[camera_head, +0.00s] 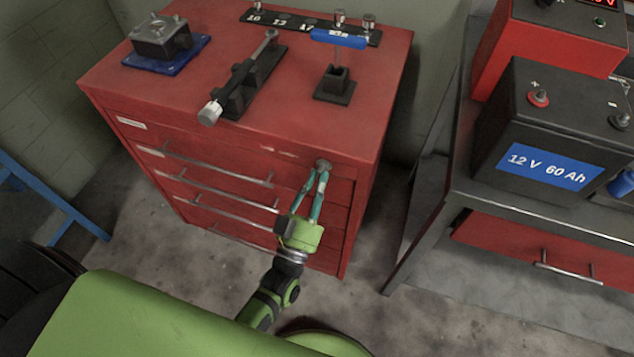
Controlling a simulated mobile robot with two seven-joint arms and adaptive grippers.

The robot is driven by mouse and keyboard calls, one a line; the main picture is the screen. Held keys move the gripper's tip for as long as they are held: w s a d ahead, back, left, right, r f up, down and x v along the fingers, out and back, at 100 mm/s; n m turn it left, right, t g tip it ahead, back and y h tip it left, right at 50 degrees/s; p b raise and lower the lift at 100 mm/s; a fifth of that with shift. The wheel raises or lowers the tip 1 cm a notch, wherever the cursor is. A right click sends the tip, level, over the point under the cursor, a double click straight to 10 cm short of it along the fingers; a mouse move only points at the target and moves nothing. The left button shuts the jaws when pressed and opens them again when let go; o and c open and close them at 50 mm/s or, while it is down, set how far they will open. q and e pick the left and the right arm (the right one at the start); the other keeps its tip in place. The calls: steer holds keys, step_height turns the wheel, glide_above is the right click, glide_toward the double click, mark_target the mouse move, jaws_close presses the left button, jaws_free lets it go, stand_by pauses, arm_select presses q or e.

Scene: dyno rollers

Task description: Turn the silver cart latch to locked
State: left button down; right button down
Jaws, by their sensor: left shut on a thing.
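The red tool cart (228,84) stands in front of me with drawers on its front face. The silver latch (324,164) is a small round knob at the upper right of that front. My left gripper (320,176) has its teal fingers shut on the latch from below. The fingertips cover part of the latch, so I cannot tell which way it is turned. My right gripper is not in view.
On the cart top are a metal block on a blue plate (165,67), a torque wrench in a black holder (238,87), a blue-handled tool (338,39) in a stand, and a numbered socket rail (290,20). At right, a bench (470,190) holds a 12 V battery (550,130).

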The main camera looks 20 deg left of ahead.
arm_select(q)
steer(key=shift+n+y, duration=0.4)
steer(key=shift+n, duration=0.5)
steer(key=c, duration=1.2)
jaws_free()
steer(key=v, duration=1.2)
steer(key=shift+d, duration=0.1)
